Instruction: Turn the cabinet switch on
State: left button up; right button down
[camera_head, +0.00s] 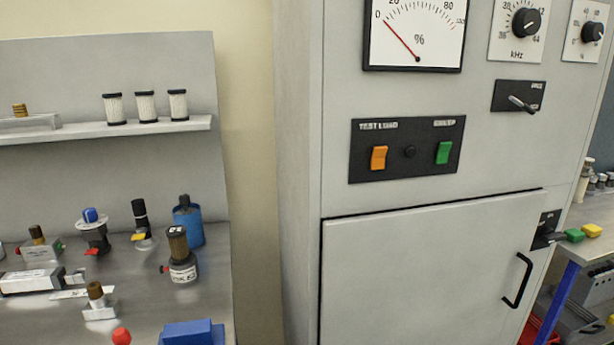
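The grey cabinet (298,180) stands in the middle and right of the view. A toggle switch (521,103) with a grey lever sits on a smaller black plate above right. Another black plate (547,227) with a dark lever is at the right edge beside the door. I cannot tell which one is the cabinet switch, or whether any is on. Neither of my grippers is in view.
The cabinet door (420,270) is shut, with a black handle (518,280). A meter (415,35) reads near 0. Two dials (526,22) (592,32) sit at top right. A bench (130,265) with pneumatic parts stands left; another bench (595,215) is at right.

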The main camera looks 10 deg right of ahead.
aim_at(547, 236)
jog(key=z, duration=1.55)
jog(key=l+u, duration=0.1)
jog(key=u, duration=0.35)
jog(key=i+l+u, duration=0.25)
jog(key=l, duration=0.35)
jog(key=l+u, duration=0.25)
jog(key=l, duration=0.35)
jog(key=i+l+u, duration=0.1)
jog(key=l+u, duration=0.15)
jog(key=l, duration=0.4)
